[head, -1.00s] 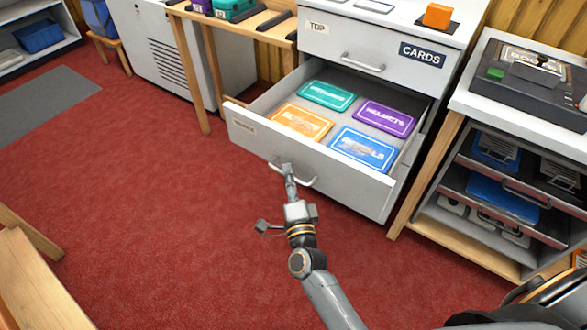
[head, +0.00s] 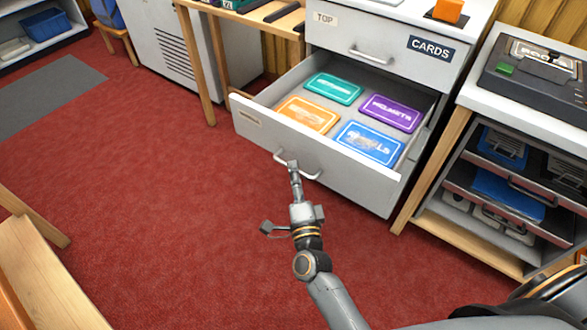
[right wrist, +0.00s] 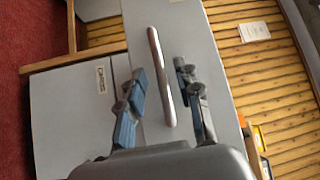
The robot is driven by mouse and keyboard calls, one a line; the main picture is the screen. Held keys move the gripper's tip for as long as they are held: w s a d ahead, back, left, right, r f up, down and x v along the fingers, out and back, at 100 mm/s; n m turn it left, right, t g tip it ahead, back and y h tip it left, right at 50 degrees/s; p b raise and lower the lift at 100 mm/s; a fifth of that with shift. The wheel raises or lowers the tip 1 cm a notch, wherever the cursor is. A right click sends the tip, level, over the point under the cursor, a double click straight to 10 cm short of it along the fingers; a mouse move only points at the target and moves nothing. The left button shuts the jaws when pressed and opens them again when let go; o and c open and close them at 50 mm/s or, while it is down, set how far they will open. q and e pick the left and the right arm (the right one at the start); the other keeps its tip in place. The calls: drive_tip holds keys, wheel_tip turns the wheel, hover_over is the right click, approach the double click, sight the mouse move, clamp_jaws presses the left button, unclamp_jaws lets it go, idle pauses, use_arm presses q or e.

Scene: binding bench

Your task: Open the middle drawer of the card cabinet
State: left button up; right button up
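The grey card cabinet (head: 382,85) has its middle drawer (head: 310,145) pulled well out. Four-sided cards in teal, purple, orange and blue lie in it. The top drawer (head: 385,57) is shut. My right gripper (head: 294,168) is at the bar handle (head: 311,176) on the middle drawer's front. In the right wrist view the gripper's fingers (right wrist: 163,95) stand apart on either side of the handle (right wrist: 158,60), with a visible gap on each side. It holds nothing. My left gripper is out of view.
An orange block (head: 448,10) sits on the cabinet top. A side stand (head: 520,110) with a dark device and trays is close on the right. A wooden bench (head: 45,280) is at lower left. Red carpet (head: 150,200) is clear before the drawer.

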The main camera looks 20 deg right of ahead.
drive_tip(key=s+a+f, duration=0.1)
drive_tip(key=s, duration=0.9)
drive_tip(key=shift+f, duration=0.15)
drive_tip(key=shift+a, duration=0.1)
